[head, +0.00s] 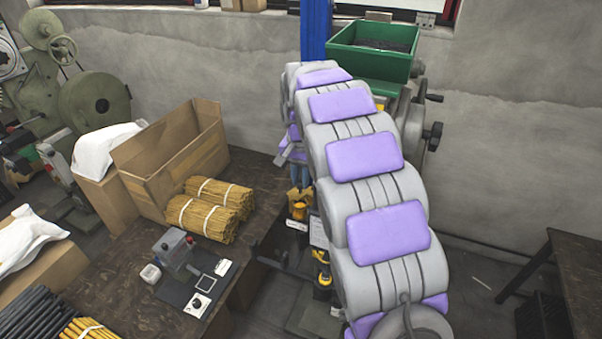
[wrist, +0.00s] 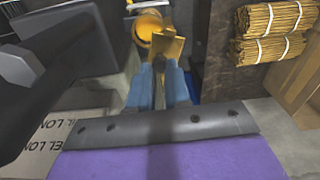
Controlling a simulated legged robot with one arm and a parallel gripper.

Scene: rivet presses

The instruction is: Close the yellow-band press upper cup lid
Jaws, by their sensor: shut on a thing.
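The press's yellow upper cup (wrist: 150,24) is at the top of the wrist view; its round mouth shows. A flat yellow-brown lid (wrist: 168,45) stands raised at the cup's near right side, not over the mouth. My gripper (wrist: 161,84) has its two blue fingers closed around a thin piece at the lid's near end. In the head view my gripper (head: 300,174) points down, just above the upper cup (head: 299,211). A second yellow cup (head: 323,278) sits lower on the press. My arm hides much of the press.
A green hopper (head: 374,49) and side handles stand behind my arm. A dark table (head: 110,270) to the left holds tied bundles (head: 203,219), an open cardboard box (head: 170,160) and a small device (head: 175,248). The bundles sit close right of my gripper in the wrist view.

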